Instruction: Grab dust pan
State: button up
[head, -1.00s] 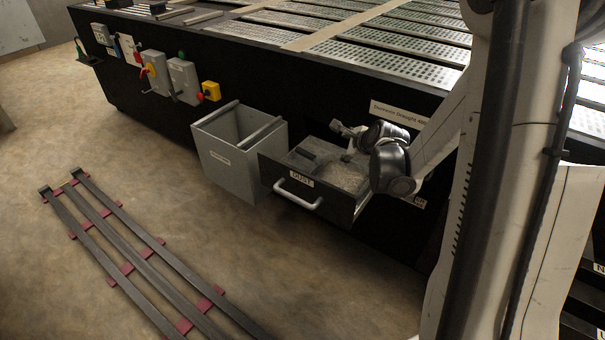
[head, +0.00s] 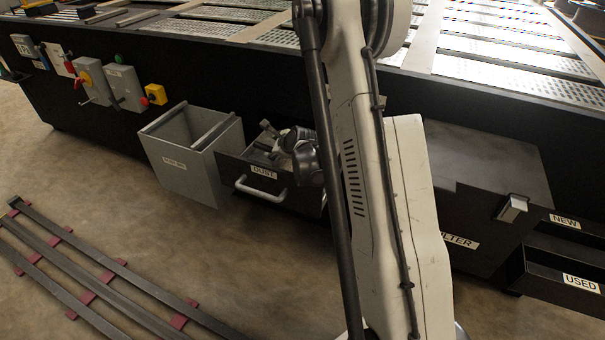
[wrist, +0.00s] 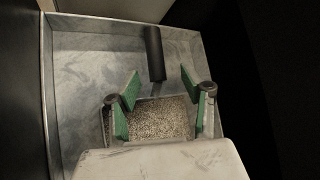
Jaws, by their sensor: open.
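The dust pan shows in the wrist view, with a dark cylindrical handle (wrist: 154,55) and a shallow pan full of grainy grey dust (wrist: 160,118). It lies inside the grey-lined drawer (wrist: 75,70). My gripper (wrist: 160,76) is open above it, its two green-padded fingers spread to either side of the handle's line, with nothing between them. In the head view the pulled-out drawer (head: 236,180) is black, labelled DUST, with a pale handle. My gripper (head: 268,140) is over this drawer. My arm hides much of the drawer's inside, and I cannot make out the pan there.
A grey open bin (head: 185,165) stands close to the drawer's left. A black filter box (head: 485,190) and trays marked NEW and USED (head: 555,275) are to the right. Long rails (head: 90,275) lie on the floor at left. Switch boxes (head: 125,88) are on the bench front.

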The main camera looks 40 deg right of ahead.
aim_at(270, 149)
jog(key=x, duration=0.1)
jog(key=b+x, duration=0.1)
jog(key=x, duration=0.1)
jog(key=b+x, duration=0.1)
jog(key=x, duration=0.1)
jog(key=shift+s+a+f, duration=0.1)
jog(key=shift+s+f, duration=0.2)
jog(key=shift+f, duration=0.1)
jog(key=shift+w+f, duration=0.15)
jog(key=shift+w, duration=0.25)
grip_shut()
